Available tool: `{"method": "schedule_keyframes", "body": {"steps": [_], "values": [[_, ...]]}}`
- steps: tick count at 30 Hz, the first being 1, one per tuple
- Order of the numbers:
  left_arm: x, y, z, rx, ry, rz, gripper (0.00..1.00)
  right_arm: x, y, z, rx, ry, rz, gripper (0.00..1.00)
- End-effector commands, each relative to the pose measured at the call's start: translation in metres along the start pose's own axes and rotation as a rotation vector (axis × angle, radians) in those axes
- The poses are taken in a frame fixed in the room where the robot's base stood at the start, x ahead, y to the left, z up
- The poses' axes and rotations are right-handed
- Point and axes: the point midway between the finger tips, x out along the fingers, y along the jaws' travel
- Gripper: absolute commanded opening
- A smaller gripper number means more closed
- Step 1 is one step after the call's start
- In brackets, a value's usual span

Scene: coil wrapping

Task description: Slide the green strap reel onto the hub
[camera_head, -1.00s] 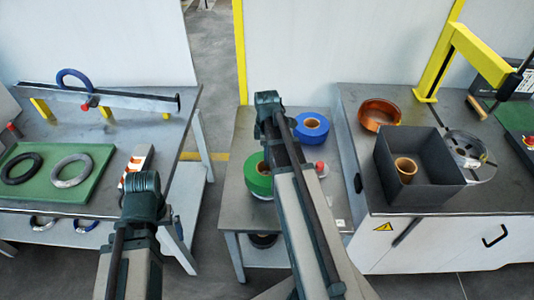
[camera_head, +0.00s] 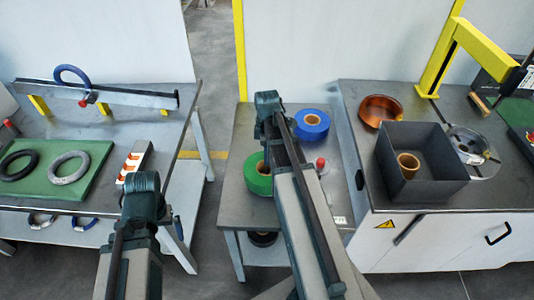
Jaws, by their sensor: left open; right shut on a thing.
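The green strap reel (camera_head: 257,178) shows with its brown core just left of my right arm, over the middle table (camera_head: 232,205). Whether it touches the table I cannot tell. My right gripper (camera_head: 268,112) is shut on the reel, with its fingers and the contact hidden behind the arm. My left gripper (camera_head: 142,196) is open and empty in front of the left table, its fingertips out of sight. A small red-topped post (camera_head: 320,163) stands on the middle table right of my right arm. Which part is the hub I cannot tell for sure.
A blue reel (camera_head: 312,125) lies behind on the middle table. A grey bin (camera_head: 452,178), copper ring (camera_head: 381,110), slotted disc (camera_head: 478,160) and yellow post (camera_head: 437,70) occupy the right bench. The left table has a green mat (camera_head: 98,160) with rings and a beam (camera_head: 140,97).

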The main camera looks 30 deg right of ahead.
Motion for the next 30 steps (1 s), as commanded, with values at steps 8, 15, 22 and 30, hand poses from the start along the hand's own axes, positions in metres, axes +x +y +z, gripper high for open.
{"method": "schedule_keyframes", "body": {"steps": [8,15,22,30], "values": [[0.006,0.001,0.0,0.0,0.0,0.0,1.0,0.007,0.0,0.0,0.0,0.0,-0.001,0.0],[0.011,0.001,-0.001,0.0,0.0,0.0,1.0,0.011,0.0,0.0,0.0,0.0,-0.001,0.0],[0.013,0.001,-0.001,0.0,0.0,0.0,1.0,0.013,0.0,0.0,0.0,0.0,-0.001,0.68],[0.013,0.001,-0.001,0.0,0.0,0.0,1.0,0.013,0.0,0.0,0.0,0.0,0.0,0.87]]}}
